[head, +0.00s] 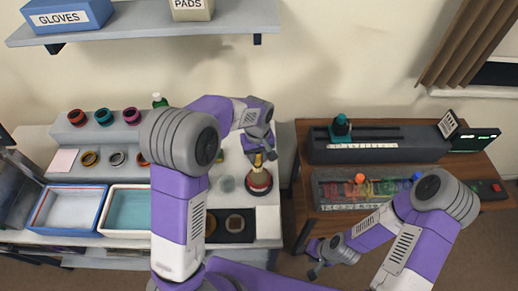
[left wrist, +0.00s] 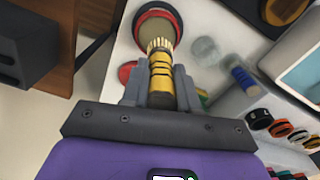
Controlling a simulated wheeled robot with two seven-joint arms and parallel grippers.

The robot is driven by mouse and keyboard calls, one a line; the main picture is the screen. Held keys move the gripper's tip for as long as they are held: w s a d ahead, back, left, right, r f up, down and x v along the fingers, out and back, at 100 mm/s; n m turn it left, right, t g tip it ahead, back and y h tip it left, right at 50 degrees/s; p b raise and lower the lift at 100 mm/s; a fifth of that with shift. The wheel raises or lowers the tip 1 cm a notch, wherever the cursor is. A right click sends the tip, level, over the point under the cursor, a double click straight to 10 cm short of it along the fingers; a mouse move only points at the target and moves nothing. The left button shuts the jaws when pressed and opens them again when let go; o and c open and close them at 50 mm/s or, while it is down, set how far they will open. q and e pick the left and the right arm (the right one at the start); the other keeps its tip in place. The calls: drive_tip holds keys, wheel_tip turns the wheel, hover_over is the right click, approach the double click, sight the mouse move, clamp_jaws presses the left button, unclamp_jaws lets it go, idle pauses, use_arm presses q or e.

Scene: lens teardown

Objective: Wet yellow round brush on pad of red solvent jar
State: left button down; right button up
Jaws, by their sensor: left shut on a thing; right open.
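The red solvent jar (head: 259,185) stands at the right end of the white bench; its red rim and pale top also show in the left wrist view (left wrist: 171,12). My left gripper (head: 259,146) is shut on the yellow round brush (left wrist: 161,78), whose yellow handle lies between the fingers (left wrist: 161,90). The pale bristles point at the jar's top and overlap it in both views. I cannot tell for sure whether they touch the pad. My right gripper (head: 317,262) is open and empty, low in front of the right-hand table.
White-blue tray (head: 45,209) and teal tray (head: 118,213) lie left on the bench. Coloured rings (head: 103,117) sit on a stepped rack behind. A clear round glass (head: 227,183) stands close left of the jar. A dark tray (head: 250,237) lies in front. An organizer box (head: 330,190) is on the brown table.

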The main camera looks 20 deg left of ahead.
sight(259, 165)
use_arm(q)
drive_tip(key=shift+w+d+r, duration=0.15)
drive_tip(key=shift+w, duration=0.05)
drive_tip(key=shift+f, duration=0.2)
wheel_tip(259, 165, down, 6)
drive_tip(key=b, duration=0.5)
drive_tip(key=shift+w+r, duration=0.1)
drive_tip(key=shift+r, duration=0.1)
drive_tip(key=shift+f+b, duration=0.3)
drive_tip(key=shift+f, duration=0.15)
idle(0.6)
idle(1.1)
wheel_tip(259, 165, up, 7)
drive_tip(key=p, duration=0.6)
idle(0.7)
